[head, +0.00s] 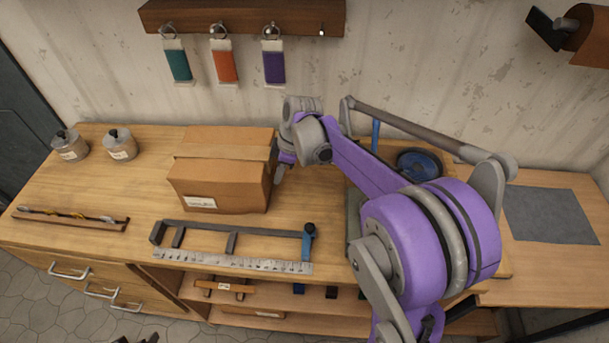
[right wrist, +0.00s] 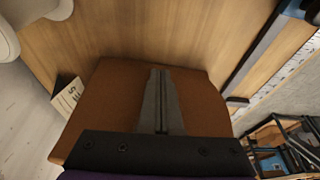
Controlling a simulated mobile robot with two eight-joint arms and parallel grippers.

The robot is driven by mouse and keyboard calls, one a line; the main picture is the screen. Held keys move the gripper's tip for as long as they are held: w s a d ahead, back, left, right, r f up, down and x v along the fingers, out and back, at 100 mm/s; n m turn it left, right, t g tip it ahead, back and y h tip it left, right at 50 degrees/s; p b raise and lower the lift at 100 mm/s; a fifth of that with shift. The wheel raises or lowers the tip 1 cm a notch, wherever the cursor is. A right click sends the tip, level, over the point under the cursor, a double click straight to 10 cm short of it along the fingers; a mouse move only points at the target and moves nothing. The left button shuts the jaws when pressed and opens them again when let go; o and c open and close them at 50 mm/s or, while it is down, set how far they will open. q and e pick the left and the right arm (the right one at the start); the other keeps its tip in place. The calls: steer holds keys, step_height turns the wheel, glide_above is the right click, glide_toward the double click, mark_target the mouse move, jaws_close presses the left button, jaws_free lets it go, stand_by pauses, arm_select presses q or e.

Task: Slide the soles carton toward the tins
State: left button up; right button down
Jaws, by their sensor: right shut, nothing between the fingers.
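The soles carton (head: 218,186) is a closed brown cardboard box with a white label on its front, standing on the workbench. Two grey lidded tins, one (head: 120,145) nearer the carton and one (head: 69,146) at the far left, stand apart from it with bare wood between. My right gripper (head: 279,174) is at the carton's right side; touching or just apart, I cannot tell. In the right wrist view its fingers (right wrist: 161,102) are shut and empty against the brown carton face (right wrist: 105,100). Of my left gripper, at most a dark tip shows at the head view's bottom edge.
A metal frame (head: 232,232) with a ruler (head: 235,262) lies in front of the carton. A rack with small tools (head: 70,218) lies front left. Coloured tags (head: 225,66) hang on the wall rail above. A blue round dish (head: 418,164) sits right of my arm.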

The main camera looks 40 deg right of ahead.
steer(key=w+a, duration=0.4)
steer(key=a, duration=0.1)
steer(key=w+a, duration=0.4)
steer(key=a, duration=0.1)
steer(key=w+a, duration=0.4)
steer(key=a, duration=0.1)
steer(key=shift+w+a, duration=0.1)
steer(key=shift+w, duration=0.05)
